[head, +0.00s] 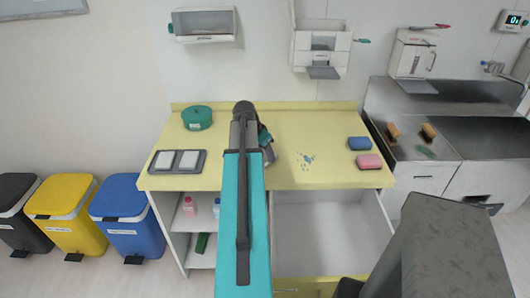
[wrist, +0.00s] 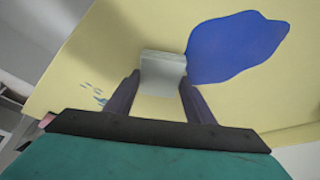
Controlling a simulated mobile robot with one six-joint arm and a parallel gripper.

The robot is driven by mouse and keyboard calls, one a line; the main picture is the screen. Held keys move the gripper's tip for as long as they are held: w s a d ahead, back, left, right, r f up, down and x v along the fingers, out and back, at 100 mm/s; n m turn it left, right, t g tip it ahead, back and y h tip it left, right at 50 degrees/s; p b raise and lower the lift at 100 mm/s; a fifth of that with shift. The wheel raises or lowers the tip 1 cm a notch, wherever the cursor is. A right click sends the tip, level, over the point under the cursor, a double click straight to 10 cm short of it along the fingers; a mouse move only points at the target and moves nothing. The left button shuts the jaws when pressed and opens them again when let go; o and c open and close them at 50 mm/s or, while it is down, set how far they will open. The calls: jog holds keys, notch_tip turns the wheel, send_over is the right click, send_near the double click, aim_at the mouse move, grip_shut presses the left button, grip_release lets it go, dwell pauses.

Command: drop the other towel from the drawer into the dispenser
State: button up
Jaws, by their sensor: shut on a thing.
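My gripper (wrist: 160,82) is shut on a small white-grey block, which looks like the folded towel (wrist: 162,73), above the yellow counter in the wrist view. In the head view my arm hides most of the gripper and the towel. The open drawer (head: 330,232) under the counter's right half looks empty where its inside shows. Two white units hang on the wall: one with an open top and lower tray (head: 320,48) at centre right, and one with a window (head: 204,25) at left. I cannot tell which is the dispenser.
A flat blue patch (wrist: 235,45) shows in the wrist view. Bins (head: 130,215) stand left, a sink unit right.

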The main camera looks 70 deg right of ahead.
jog(key=shift+f, duration=0.25)
jog(key=shift+f, duration=0.1)
jog(key=o, duration=1.1)
jog(key=shift+r, duration=0.2)
jog(key=b+v, duration=0.2)
jog(key=v, duration=1)
dwell(0.5)
